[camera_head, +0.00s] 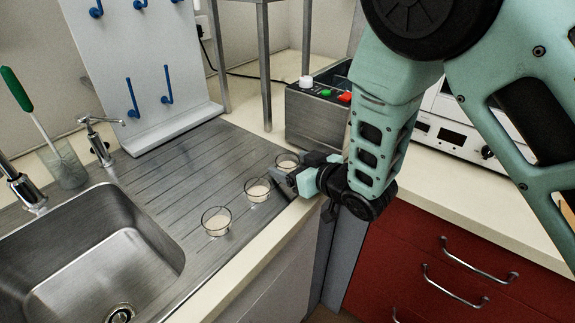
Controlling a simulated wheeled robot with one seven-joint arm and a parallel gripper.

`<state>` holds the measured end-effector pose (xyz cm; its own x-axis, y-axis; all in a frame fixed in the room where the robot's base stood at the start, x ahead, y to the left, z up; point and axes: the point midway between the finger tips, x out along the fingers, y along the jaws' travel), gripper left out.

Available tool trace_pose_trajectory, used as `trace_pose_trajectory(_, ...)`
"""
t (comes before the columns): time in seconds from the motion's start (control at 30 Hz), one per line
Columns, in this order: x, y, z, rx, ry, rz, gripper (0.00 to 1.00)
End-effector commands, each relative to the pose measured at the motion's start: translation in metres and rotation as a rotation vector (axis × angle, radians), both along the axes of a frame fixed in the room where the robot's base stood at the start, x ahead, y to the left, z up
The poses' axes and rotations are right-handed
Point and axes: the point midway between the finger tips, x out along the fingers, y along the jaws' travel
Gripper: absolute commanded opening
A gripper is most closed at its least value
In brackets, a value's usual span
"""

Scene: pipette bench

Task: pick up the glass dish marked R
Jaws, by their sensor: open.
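Three small round glass dishes stand in a row on the ribbed steel drainboard. The near dish (216,222) is closest to the sink, the middle dish (257,190) is further right, and the far dish (286,160) is at the back. Each seems to have a pale content or base. No letter can be read on any of them, so I cannot tell which is marked R. My gripper (283,176) is open, low over the drainboard's right edge, beside the middle and far dishes. It partly hides the far dish. I cannot tell whether it touches one.
The sink (90,255) lies at the left, with taps and a beaker (63,165) holding a green-handled brush behind it. A white rack (140,70) with blue pegs stands at the back. A metal box (315,115) with buttons is behind my gripper. Red drawers (460,265) are at right.

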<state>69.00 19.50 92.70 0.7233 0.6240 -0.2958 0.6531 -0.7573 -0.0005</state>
Motion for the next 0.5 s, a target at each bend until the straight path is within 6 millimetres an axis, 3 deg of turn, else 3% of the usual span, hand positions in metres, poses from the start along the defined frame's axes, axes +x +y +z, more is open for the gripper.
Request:
trace_pose_trajectory(0.07, -0.0001, -0.0001, 0.0001, 0.000, 0.000, 0.000, 0.71)
trace_pose_trajectory(0.2, -0.0002, -0.0002, 0.0001, 0.000, 0.000, 0.000, 0.32)
trace_pose_trajectory(0.5, -0.0002, -0.0003, 0.0006, 0.001, -0.001, 0.000, 0.28)
